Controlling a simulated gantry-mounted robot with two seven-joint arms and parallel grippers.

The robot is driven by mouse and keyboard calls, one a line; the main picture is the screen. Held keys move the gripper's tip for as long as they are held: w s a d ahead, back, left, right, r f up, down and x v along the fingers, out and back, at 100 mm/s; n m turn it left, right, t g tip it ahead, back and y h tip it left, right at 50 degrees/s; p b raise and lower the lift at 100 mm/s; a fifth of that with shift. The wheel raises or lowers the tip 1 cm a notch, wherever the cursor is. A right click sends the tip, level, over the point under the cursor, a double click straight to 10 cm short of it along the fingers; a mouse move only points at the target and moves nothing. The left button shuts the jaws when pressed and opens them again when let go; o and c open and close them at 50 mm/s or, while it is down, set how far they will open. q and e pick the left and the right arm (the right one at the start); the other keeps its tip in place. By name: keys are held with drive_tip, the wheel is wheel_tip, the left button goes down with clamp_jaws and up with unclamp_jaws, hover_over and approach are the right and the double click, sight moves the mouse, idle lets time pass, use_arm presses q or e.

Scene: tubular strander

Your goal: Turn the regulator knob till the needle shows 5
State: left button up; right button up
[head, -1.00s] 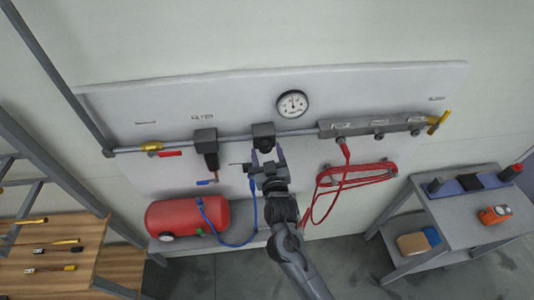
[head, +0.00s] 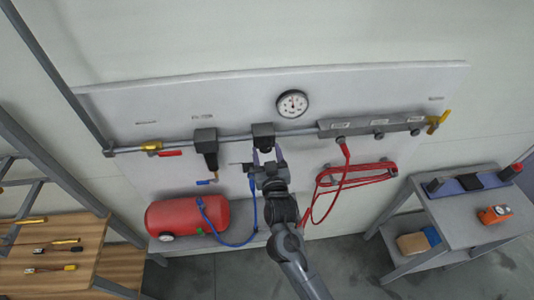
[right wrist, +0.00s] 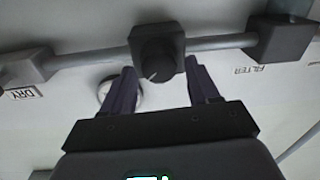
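The regulator (head: 263,130) is a dark block on the grey pipe, with its round black knob (right wrist: 157,61) facing my right gripper. My right gripper (head: 267,153) is just below the regulator in the head view. In the right wrist view its two fingers (right wrist: 160,70) are apart, one on each side of the knob, with narrow gaps showing. Whether the tips reach along the knob's sides is unclear. The round white gauge (head: 292,104) is above the pipe, its needle pointing roughly upward; its numbers are too small to read. My left gripper is out of view.
The filter (head: 205,142) hangs from the pipe left of the regulator, and a grey manifold (head: 365,126) with a red hose is to the right. A blue hose (head: 254,205) runs to the red tank (head: 187,217). A tool cart (head: 470,215) stands at right.

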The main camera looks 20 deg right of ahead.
drive_tip(key=shift+o, duration=0.5)
drive_tip(key=shift+s+a, duration=0.1)
drive_tip(key=shift+s, duration=0.5)
drive_tip(key=s+a+b, duration=0.2)
drive_tip(key=s, duration=0.7)
drive_tip(key=shift+s+b, duration=0.2)
drive_tip(key=shift+b, duration=0.1)
drive_tip(key=shift+d, duration=0.1)
idle(1.5)
idle(0.7)
